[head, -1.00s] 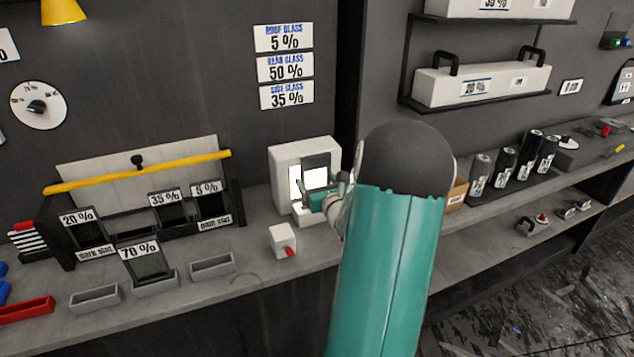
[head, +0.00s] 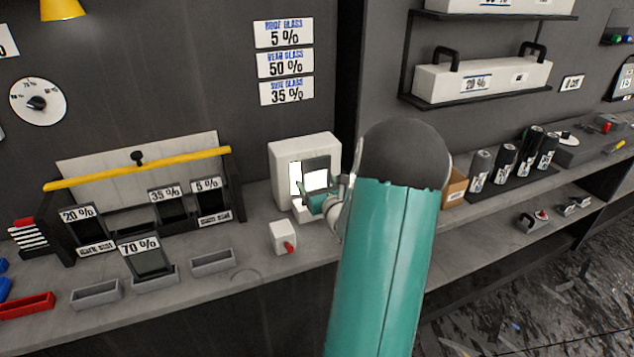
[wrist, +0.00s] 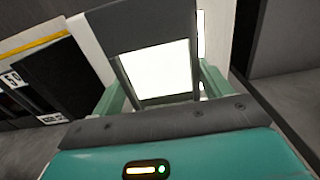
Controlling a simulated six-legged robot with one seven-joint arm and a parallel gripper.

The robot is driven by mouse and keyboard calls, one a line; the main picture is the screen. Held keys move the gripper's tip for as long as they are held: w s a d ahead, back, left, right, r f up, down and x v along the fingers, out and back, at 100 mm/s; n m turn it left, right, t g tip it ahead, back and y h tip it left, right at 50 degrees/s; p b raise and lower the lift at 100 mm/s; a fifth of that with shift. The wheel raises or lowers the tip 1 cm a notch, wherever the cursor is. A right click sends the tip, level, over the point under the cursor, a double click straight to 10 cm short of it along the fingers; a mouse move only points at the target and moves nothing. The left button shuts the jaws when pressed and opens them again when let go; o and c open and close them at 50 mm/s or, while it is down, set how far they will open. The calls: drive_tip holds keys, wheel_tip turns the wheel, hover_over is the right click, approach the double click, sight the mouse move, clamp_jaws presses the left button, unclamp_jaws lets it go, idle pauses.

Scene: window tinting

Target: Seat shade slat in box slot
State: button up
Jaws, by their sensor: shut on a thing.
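The white box (head: 281,153) stands on the counter by the wall, with a bright lit opening in its front. A dark grey shade slat (head: 316,162) stands upright at this opening, with a bright white area in its lower part. My gripper (head: 320,203) is shut on the slat at its lower end, in front of the box. In the wrist view the slat (wrist: 140,25) rises between my green fingers (wrist: 158,97), and a bright strip shows beside it. The slot is hidden, so I cannot tell how the slat sits in it.
A rack with labelled slats (head: 173,209) and a yellow bar (head: 140,168) is further left. Grey trays (head: 212,263) line the counter front. A cardboard box (head: 455,186) stands right of my arm.

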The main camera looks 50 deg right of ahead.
drive_tip(key=shift+f, duration=1.8)
drive_tip(key=o, duration=1.1)
drive_tip(key=v, duration=1.4)
drive_tip(key=shift+f, duration=0.1)
